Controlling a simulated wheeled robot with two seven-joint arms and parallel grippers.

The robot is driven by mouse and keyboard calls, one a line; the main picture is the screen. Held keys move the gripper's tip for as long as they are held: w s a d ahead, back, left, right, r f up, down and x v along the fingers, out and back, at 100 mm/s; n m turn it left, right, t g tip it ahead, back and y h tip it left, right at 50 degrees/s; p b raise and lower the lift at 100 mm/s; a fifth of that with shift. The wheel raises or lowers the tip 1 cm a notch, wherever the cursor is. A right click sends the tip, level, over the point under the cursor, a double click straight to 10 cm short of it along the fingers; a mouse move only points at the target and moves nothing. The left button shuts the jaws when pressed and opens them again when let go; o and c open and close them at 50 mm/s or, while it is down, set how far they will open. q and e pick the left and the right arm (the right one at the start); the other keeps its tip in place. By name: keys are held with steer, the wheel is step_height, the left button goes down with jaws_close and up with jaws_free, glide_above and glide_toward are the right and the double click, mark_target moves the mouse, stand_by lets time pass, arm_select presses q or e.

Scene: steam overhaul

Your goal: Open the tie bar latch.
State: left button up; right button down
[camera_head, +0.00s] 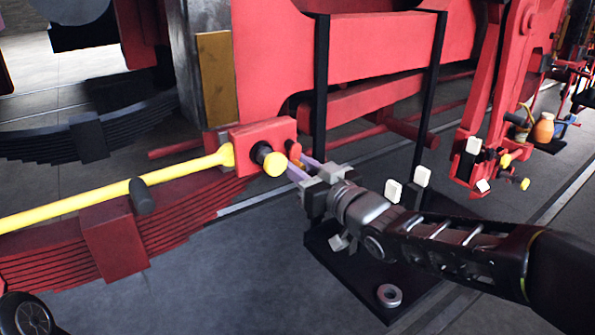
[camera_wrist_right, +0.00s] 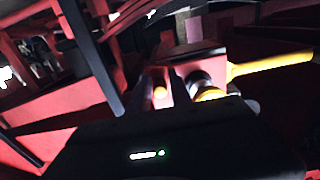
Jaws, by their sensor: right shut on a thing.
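The yellow tie bar (camera_head: 110,197) runs in from the left and ends at a red block (camera_head: 250,138). A black pin with a yellow round end (camera_head: 273,163) sticks out of the block's front; it also shows in the right wrist view (camera_wrist_right: 208,92). A small red latch part (camera_head: 293,150) sits at the block's right side. My right gripper (camera_head: 301,169) comes in from the right, its fingers shut on the latch at the block's right side. The fingertips' exact grip is small and partly hidden. My left gripper is not in view.
A black stand (camera_head: 365,262) with upright black posts (camera_head: 320,90) is close behind my right gripper. A grey ring (camera_head: 389,295) lies on its base. Red leaf springs (camera_head: 115,240) sit below the bar. Red frame beams (camera_head: 380,45) rise behind.

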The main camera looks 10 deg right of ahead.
steer(key=c, duration=1.4)
jaws_free()
steer(key=shift+o, duration=0.2)
steer(key=v, duration=0.7)
steer(key=shift+s, duration=0.4)
